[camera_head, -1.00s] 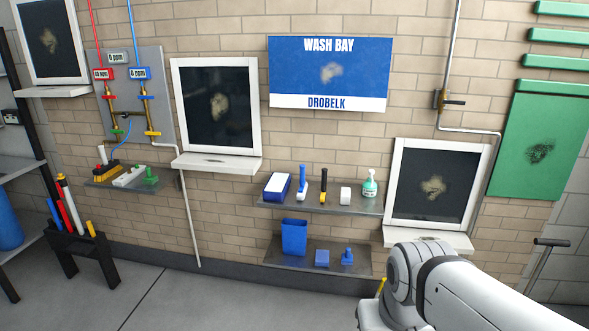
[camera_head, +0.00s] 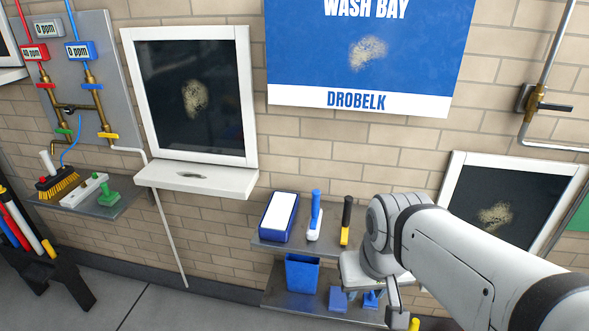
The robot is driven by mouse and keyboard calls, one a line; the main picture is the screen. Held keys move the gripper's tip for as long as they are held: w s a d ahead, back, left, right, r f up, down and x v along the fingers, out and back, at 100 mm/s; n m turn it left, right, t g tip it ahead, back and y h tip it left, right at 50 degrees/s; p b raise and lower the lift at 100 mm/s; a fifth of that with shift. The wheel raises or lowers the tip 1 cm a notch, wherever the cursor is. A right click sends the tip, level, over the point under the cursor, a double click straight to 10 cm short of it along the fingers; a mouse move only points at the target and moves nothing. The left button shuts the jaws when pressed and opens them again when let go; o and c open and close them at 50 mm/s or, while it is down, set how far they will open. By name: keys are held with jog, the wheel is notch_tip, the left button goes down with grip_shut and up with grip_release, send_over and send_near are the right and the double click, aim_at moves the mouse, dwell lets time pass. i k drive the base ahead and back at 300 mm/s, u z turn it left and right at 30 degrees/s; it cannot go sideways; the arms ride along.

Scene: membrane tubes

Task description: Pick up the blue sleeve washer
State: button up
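A tool with an upright blue handle and a white base (camera_head: 315,215), which looks like the blue sleeve washer, stands on the upper shelf (camera_head: 262,245). It is between a blue tray with a white pad (camera_head: 279,216) and a tool with a black handle and yellow base (camera_head: 345,222). My gripper (camera_head: 394,308) shows only partly, under my arm at the lower right. It is right of the blue-handled tool and apart from it. Its fingers are too unclear to tell open from shut.
A lower shelf (camera_head: 285,298) holds a blue bin (camera_head: 302,272), a blue block (camera_head: 338,298) and a partly hidden blue item (camera_head: 371,300). My arm covers the upper shelf's right end. A white window ledge (camera_head: 197,180) juts out to the left.

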aim_at(313, 229)
jog(key=u, duration=0.05)
jog(key=i, duration=0.9)
jog(key=u, duration=0.05)
